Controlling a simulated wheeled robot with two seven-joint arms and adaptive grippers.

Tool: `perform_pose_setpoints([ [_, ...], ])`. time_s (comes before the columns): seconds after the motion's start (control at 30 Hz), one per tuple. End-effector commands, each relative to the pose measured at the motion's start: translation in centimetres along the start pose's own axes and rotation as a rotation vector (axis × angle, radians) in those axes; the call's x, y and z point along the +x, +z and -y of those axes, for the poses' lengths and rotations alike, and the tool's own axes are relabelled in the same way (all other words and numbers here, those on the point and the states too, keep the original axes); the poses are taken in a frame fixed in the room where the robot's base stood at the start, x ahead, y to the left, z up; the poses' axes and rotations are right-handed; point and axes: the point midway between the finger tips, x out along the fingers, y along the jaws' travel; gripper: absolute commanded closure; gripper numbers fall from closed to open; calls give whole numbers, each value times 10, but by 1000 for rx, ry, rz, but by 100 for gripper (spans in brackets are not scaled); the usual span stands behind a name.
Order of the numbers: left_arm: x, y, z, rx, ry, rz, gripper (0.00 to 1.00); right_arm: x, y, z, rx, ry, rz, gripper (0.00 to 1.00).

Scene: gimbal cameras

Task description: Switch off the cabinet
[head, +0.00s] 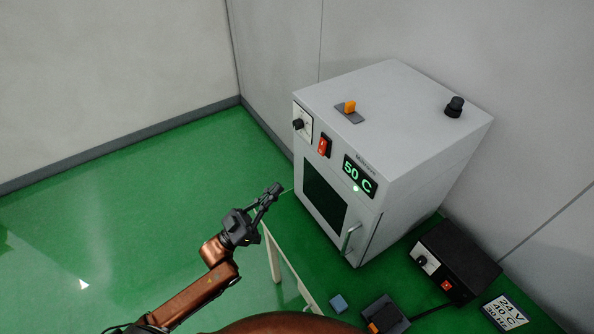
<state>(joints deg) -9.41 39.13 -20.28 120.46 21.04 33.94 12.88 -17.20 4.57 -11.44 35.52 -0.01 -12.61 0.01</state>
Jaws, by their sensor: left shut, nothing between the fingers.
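The cabinet (400,150) is a light grey box on the green bench top, with a dark window and a handle (351,239) on its front. Its display (359,176) reads 50 C in green, and a green light (355,188) is lit below it. A red rocker switch (324,146) and a black knob (298,124) sit on its upper front. My right gripper is not in view.
A black power box (463,262) with a knob and red switch stands right of the cabinet. A black knob (454,107) is on the cabinet's top. Walls stand behind.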

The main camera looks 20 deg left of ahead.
Motion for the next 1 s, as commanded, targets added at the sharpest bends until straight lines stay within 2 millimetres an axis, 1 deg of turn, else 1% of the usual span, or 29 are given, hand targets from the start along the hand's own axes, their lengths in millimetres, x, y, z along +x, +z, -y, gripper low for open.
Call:
perform_pose_setpoints([
  [0.17,26,-3,-1,1,3,-6,100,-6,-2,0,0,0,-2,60],
  [0.4,77,-4,-1,1,3,-7,100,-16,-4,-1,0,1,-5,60],
  [0.53,102,-3,-1,-1,2,-4,100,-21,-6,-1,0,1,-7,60],
  [0.6,108,9,-1,-1,1,-1,100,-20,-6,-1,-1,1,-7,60],
  [0.73,118,21,-1,0,1,0,100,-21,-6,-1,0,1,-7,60],
  [0.9,124,28,-1,0,1,1,100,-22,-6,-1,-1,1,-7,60],
  [1.0,125,29,-1,0,1,1,100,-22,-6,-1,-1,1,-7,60],
])
